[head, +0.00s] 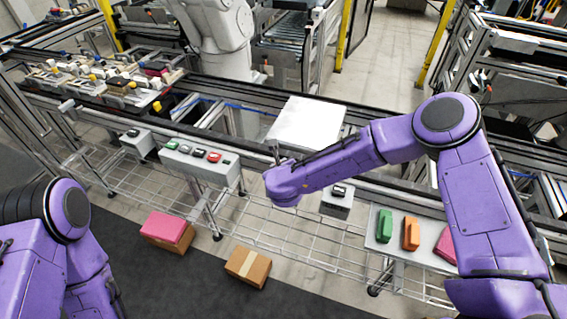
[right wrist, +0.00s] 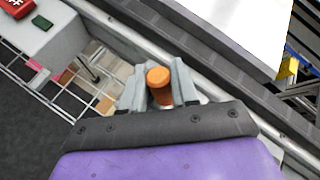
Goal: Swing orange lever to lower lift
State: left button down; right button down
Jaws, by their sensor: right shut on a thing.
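The orange lever (right wrist: 158,84) shows its round orange end in the right wrist view, between the two grey fingers of my right gripper (right wrist: 156,92). The gripper is shut on it. In the head view my right gripper (head: 275,158) is at the conveyor's near edge, and the lever is hidden there. A flat white plate (head: 307,122) lies on the conveyor just beyond the gripper. It also shows in the right wrist view (right wrist: 235,30). I cannot tell whether this plate belongs to the lift. My left arm shows at lower left, with its gripper out of view.
A grey button box (head: 203,164) stands left of my right gripper. A pink-topped box (head: 168,231) and a brown carton (head: 248,266) sit low in front. Green (head: 385,226) and orange (head: 411,234) pieces rest on a pale panel at right. Wire mesh runs below the conveyor.

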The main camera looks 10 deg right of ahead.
jog(key=shift+w+a+f+n+g+h+p, duration=0.2)
jog(key=shift+a+n+g+h+p, duration=0.15)
jog(key=shift+n+g+h, duration=0.2)
dwell(0.4)
jog(key=c, duration=0.9)
grip_release()
jog(key=shift+c, duration=0.2)
